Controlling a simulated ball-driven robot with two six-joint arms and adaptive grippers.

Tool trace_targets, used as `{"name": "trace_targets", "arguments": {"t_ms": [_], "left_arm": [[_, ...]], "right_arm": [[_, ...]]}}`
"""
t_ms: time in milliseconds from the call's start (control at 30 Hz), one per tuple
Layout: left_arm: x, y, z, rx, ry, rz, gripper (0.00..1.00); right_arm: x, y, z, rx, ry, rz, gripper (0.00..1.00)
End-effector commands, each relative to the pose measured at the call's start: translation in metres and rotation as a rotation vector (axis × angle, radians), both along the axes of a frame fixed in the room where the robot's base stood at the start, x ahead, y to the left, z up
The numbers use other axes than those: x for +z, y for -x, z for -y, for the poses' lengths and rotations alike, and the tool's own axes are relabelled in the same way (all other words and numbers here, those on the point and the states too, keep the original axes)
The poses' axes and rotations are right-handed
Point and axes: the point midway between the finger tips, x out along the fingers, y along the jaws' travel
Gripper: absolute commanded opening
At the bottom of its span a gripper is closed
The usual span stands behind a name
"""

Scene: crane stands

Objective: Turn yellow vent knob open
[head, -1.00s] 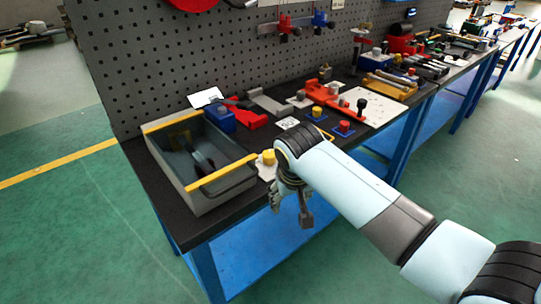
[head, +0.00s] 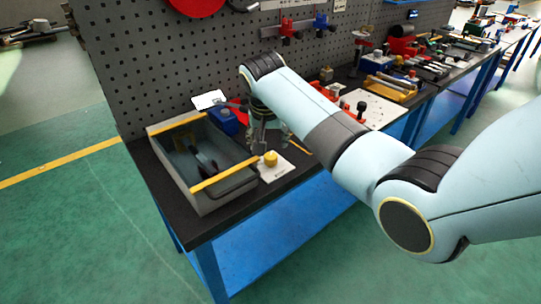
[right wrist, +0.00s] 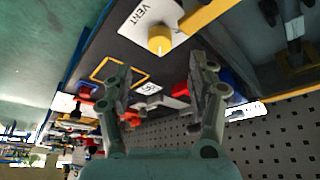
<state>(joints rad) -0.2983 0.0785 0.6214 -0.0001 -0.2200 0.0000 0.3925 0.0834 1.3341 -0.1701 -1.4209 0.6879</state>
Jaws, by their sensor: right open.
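The yellow vent knob (head: 271,158) stands on a white plate (head: 276,172) on the dark bench top, just right of the grey bin. In the right wrist view the yellow knob (right wrist: 160,39) is at the top centre, and its white plate (right wrist: 146,18) reads VENT. My right gripper (head: 262,143) is above the bench behind the knob, partly hidden by my arm. In the right wrist view its two fingers (right wrist: 160,80) are spread apart with nothing between them, and the knob lies beyond their tips, untouched. My left gripper is not in view.
The grey bin (head: 217,207) with yellow edge strips holds dark tools. A blue box (head: 222,120) stands behind it. The pegboard (head: 140,60) rises along the back of the bench. A yellow square outline (right wrist: 112,70) lies near the knob.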

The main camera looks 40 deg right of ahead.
Motion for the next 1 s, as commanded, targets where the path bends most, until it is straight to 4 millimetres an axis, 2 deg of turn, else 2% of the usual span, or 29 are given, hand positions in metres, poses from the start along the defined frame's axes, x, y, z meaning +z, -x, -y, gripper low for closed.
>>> {"name": "trace_targets", "arguments": {"t_ms": [200, 400, 567, 833, 867, 1000], "left_arm": [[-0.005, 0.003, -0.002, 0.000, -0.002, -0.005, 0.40], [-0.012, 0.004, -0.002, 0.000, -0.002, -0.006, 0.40], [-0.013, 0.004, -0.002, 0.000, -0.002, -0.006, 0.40], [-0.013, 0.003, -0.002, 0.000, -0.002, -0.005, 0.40], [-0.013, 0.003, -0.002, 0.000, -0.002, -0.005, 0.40], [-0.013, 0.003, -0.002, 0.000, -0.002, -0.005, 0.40]], "right_arm": [[-0.043, -0.013, 0.012, 0.000, 0.001, -0.004, 0.58], [-0.071, -0.022, 0.019, 0.001, 0.001, -0.001, 0.58], [-0.080, -0.025, 0.022, 0.001, 0.000, 0.000, 0.58], [-0.081, -0.025, 0.022, 0.001, 0.001, 0.001, 0.58], [-0.081, -0.025, 0.022, 0.001, 0.001, 0.001, 0.57], [-0.081, -0.025, 0.022, 0.001, 0.000, 0.000, 0.39]]}}
